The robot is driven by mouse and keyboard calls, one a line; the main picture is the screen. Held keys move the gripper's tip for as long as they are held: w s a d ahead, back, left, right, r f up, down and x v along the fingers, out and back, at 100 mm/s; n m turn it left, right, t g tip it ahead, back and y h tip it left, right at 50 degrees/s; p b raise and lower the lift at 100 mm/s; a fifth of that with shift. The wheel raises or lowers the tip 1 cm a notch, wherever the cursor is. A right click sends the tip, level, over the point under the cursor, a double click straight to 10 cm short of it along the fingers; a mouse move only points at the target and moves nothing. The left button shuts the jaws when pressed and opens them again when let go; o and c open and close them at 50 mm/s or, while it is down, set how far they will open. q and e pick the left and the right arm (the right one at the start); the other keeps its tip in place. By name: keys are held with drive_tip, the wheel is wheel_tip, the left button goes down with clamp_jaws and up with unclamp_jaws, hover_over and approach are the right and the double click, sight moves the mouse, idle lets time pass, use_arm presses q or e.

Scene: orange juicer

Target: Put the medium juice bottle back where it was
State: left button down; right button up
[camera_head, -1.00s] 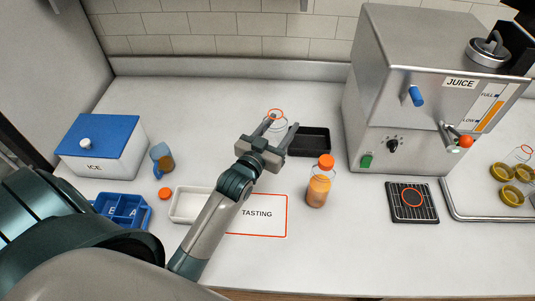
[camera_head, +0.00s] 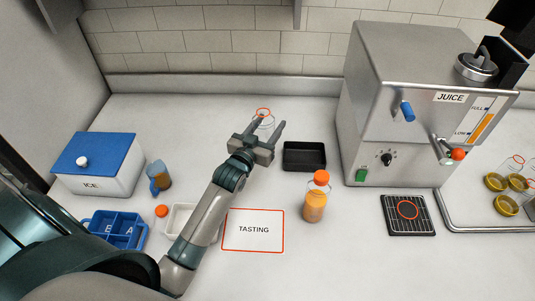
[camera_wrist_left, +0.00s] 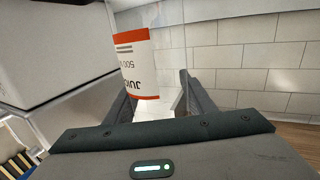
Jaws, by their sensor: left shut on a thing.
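The medium juice bottle (camera_head: 266,124) is clear, with an orange ring at its top. My left gripper (camera_head: 269,123) is shut on it at the back middle of the counter. In the left wrist view the bottle (camera_wrist_left: 137,64) shows an orange and white label reading JUICE and 500, between the gripper fingers (camera_wrist_left: 152,100). The bottle looks empty. Its base is hidden by the gripper, so I cannot tell whether it touches the counter. My right gripper is not in view.
A black tray (camera_head: 304,156) lies just right of the gripper. A filled bottle with an orange cap (camera_head: 315,203) stands right of the TASTING mat (camera_head: 253,244). The juicer (camera_head: 410,110) stands at right, the ice box (camera_head: 98,168) at left. The back counter left of the gripper is clear.

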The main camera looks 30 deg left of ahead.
use_arm(q)
drive_tip(key=shift+f+b, duration=2.05)
drive_tip(key=shift+f, duration=0.45)
drive_tip(key=shift+f+b, duration=1.85)
drive_tip(key=shift+f, duration=0.15)
drive_tip(key=c, duration=0.8)
unclamp_jaws()
